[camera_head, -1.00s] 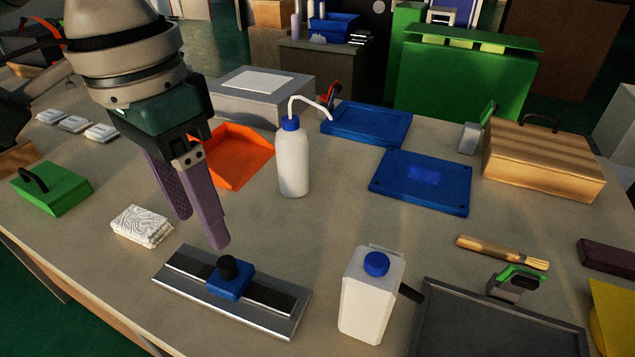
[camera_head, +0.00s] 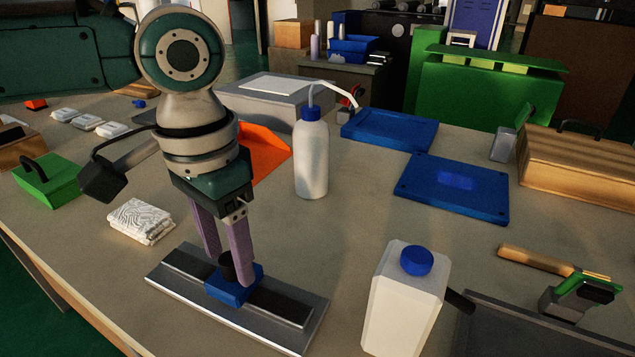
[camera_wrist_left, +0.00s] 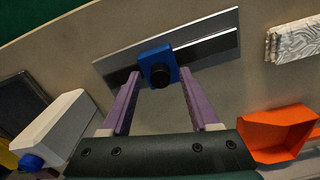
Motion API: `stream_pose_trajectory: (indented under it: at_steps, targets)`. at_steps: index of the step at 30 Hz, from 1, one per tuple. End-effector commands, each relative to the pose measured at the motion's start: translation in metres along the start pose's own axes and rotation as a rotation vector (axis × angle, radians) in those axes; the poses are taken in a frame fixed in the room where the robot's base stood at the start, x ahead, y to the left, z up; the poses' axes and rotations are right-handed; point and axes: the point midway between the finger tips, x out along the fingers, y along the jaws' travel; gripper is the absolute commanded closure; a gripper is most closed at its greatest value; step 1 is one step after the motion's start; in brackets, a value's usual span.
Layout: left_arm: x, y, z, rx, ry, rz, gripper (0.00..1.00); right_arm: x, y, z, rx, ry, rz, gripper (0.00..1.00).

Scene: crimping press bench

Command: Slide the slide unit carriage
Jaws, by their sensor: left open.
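The slide unit is a flat silver plate with a black rail (camera_head: 286,305), lying on the bench at the front. Its blue carriage (camera_head: 240,288) with a black knob (camera_head: 227,265) sits on the rail, left of its middle in the head view. My left gripper (camera_head: 229,268) points down at the carriage with its purple fingers apart. In the left wrist view, the carriage (camera_wrist_left: 159,68) and its knob (camera_wrist_left: 160,75) appear between the open fingertips (camera_wrist_left: 157,82). I cannot tell whether the fingers touch it. My right gripper is not in view.
A white jug (camera_head: 404,300) with a blue cap stands right of the slide unit. A folded patterned cloth (camera_head: 141,221) lies to its left.

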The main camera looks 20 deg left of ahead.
Motion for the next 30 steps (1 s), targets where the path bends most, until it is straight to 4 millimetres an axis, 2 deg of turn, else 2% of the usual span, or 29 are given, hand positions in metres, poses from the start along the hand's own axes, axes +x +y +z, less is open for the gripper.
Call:
stream_pose_trajectory:
  at_steps: [8, 24, 30]
  targets:
    - [0.0023, -0.0001, 0.0001, 0.000, 0.000, 0.000, 0.39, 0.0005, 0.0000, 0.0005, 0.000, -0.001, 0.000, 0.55]
    - [0.0019, -0.0001, -0.0001, 0.000, 0.000, 0.000, 0.98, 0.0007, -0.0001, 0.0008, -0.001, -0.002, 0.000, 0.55]
    - [0.0018, -0.0001, -0.0001, 0.000, 0.000, 0.000, 1.00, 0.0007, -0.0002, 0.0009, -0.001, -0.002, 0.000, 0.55]
